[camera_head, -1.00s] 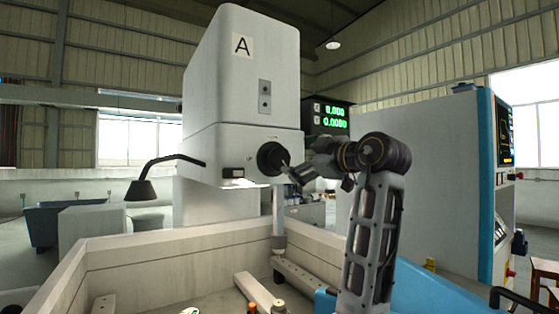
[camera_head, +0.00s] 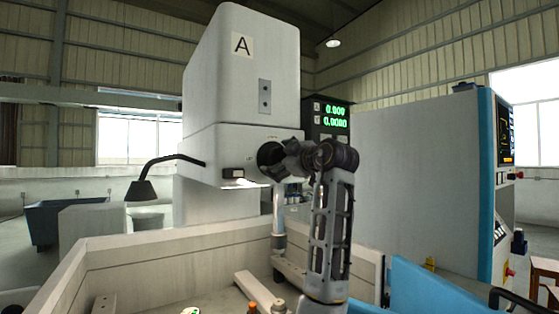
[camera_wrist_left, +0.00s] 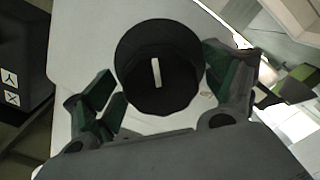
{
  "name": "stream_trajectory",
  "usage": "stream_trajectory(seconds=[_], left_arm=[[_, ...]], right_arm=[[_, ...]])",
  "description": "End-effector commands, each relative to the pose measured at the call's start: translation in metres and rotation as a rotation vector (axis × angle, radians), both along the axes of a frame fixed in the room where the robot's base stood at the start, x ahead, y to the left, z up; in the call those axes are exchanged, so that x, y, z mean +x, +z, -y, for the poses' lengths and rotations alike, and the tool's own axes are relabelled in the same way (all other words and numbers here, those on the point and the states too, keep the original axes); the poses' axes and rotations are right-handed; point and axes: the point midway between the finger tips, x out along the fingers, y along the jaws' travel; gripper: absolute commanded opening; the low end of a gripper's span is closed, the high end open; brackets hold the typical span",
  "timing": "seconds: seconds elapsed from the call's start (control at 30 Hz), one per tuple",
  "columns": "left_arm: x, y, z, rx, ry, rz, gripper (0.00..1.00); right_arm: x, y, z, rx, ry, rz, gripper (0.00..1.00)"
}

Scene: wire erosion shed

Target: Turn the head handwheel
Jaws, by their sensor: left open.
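The head handwheel (camera_head: 267,154) is a round black knob on the front of the white machine head (camera_head: 243,75) marked A. In the left wrist view the handwheel (camera_wrist_left: 160,68) shows large, with a white line on its face standing almost upright. My left gripper (camera_head: 277,166) is at the handwheel and covers its lower right part in the head view. In the left wrist view the left gripper (camera_wrist_left: 157,82) is open, with one green-padded finger on each side of the handwheel. Whether the pads touch its rim cannot be told. My right gripper is not in view.
A readout with green digits (camera_head: 331,115) stands right behind the head. A lamp on a bent arm (camera_head: 142,190) hangs to the left. Below is a walled work tank (camera_head: 130,255) with bars and small parts. A tall grey cabinet (camera_head: 420,190) stands at the right.

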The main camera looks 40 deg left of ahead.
Motion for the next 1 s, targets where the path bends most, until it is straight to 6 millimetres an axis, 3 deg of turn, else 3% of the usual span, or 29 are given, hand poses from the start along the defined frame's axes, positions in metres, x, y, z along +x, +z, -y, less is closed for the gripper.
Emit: stream_trajectory(seconds=[0.27,0.63,1.0], left_arm=[[0.0002,0.0001,-0.0010,0.000,0.000,0.000,0.85],[0.0001,0.0001,-0.0008,0.001,0.001,0.000,0.40],[0.0001,0.0002,-0.0008,0.009,0.001,-0.034,0.39]], right_arm=[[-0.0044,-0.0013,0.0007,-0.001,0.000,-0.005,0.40],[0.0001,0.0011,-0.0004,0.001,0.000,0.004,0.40],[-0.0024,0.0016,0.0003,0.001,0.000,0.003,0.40]])
